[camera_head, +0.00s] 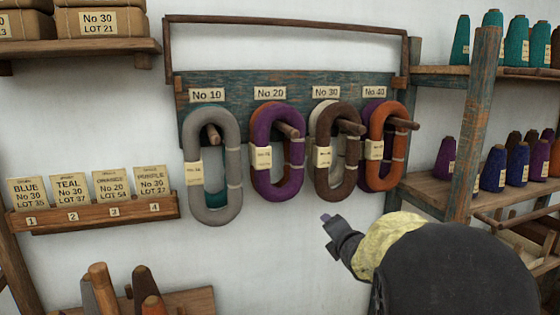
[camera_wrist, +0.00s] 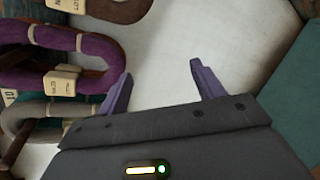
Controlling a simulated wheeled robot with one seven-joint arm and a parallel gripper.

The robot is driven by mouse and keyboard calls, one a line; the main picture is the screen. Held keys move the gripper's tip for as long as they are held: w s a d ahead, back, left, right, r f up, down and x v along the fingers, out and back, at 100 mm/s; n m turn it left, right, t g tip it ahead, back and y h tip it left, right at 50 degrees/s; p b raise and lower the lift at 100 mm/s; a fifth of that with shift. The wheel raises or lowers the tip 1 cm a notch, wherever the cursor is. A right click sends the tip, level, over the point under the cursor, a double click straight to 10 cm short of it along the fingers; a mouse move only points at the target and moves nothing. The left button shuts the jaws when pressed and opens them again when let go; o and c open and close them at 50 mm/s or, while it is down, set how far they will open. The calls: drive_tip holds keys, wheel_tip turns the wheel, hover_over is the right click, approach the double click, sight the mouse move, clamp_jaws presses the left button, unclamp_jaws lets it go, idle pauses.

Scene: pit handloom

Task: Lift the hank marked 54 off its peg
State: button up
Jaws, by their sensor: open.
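Four pegs on a board hold hanks: grey over teal (camera_head: 232,150), purple (camera_head: 262,133) over orange-brown, brown (camera_head: 322,180) over cream, and orange (camera_head: 375,120) over purple. Each front hank has a small paper tag, too small to read surely, so I cannot tell which is marked 54.
The peg board (camera_head: 230,82) carries labels No 10 to No 40 under a wooden bar (camera_head: 285,20). The card rack (camera_head: 95,212) is at left. A post (camera_head: 474,120) and shelves (camera_head: 430,190) of yarn cones stand at right. The wall below the hanks is clear.

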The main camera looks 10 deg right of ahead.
sight(301, 171)
drive_tip(key=w+a+r+n+t+y, duration=0.1)
drive_tip(key=r+n, duration=0.4)
drive_tip(key=n, duration=0.2)
drive_tip(key=w+a+r+n+t+y, duration=0.1)
drive_tip(key=w+r+n+t+y, duration=0.1)
drive_tip(key=r+n, duration=0.3)
drive_tip(key=shift+w+a+n+y, duration=0.3)
drive_tip(key=shift+n, duration=0.6)
drive_tip(key=shift+w, duration=0.15)
drive_tip(key=w+p, duration=0.2)
drive_tip(key=w, duration=0.1)
drive_tip(key=w+a+p, duration=0.1)
drive_tip(key=w+p, duration=0.1)
drive_tip(key=w, duration=0.2)
drive_tip(key=w+a+p, duration=0.1)
drive_tip(key=w+p, duration=0.1)
drive_tip(key=w, duration=0.2)
drive_tip(key=shift+w+a, duration=0.15)
drive_tip(key=shift+w+f, duration=0.1)
drive_tip(key=shift+w, duration=0.15)
